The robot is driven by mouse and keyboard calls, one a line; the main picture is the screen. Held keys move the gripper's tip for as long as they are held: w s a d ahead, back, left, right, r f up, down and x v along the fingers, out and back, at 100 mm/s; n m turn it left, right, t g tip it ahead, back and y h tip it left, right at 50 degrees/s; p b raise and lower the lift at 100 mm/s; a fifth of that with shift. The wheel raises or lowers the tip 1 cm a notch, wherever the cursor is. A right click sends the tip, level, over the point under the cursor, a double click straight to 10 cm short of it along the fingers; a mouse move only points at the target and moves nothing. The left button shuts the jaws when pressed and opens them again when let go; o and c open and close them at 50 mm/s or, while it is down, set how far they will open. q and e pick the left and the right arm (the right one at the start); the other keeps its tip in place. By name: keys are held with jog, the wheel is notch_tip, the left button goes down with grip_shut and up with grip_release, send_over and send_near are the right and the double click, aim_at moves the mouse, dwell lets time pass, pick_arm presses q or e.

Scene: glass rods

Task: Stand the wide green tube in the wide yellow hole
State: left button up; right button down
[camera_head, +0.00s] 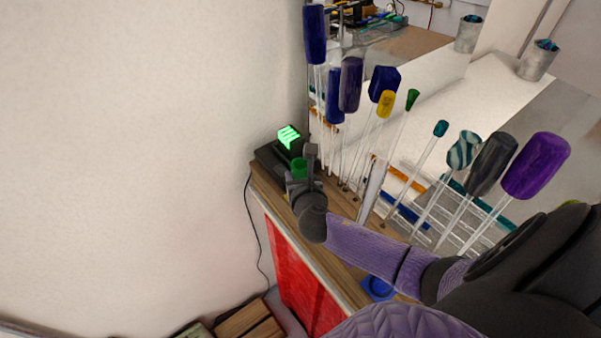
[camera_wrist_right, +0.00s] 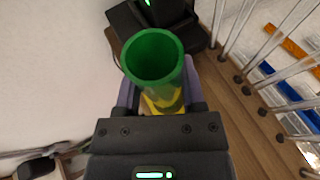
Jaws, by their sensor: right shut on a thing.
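The wide green tube (camera_head: 299,167) is upright or nearly so in my right gripper (camera_head: 303,181), at the far end of the wooden shelf. In the right wrist view, the open green rim of the tube (camera_wrist_right: 153,57) faces the camera. My right gripper (camera_wrist_right: 158,98) is shut on the tube, with a finger on either side. Yellow (camera_wrist_right: 162,101) shows just below the tube, between the fingers, and looks like part of the wide yellow hole. I cannot tell whether the tube's lower end is in it. My left gripper is not in view.
A black device with a lit green display (camera_head: 289,137) stands just beyond the tube. Several thin glass rods with coloured handles (camera_head: 350,85) rise from the shelf to the right. A plain wall is at left.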

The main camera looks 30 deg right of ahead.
notch_tip(320, 180, down, 3)
jog(key=shift+d+f+b, duration=0.15)
jog(key=shift+b, duration=1.05)
jog(key=shift+f+b, duration=0.35)
jog(key=shift+b, duration=0.1)
jog(key=shift+r, duration=0.1)
jog(key=shift+p, duration=0.35)
jog(key=shift+r, duration=0.1)
jog(key=shift+f+b, duration=0.4)
jog(key=shift+f, duration=0.35)
jog(key=shift+c, duration=2.3)
grip_release()
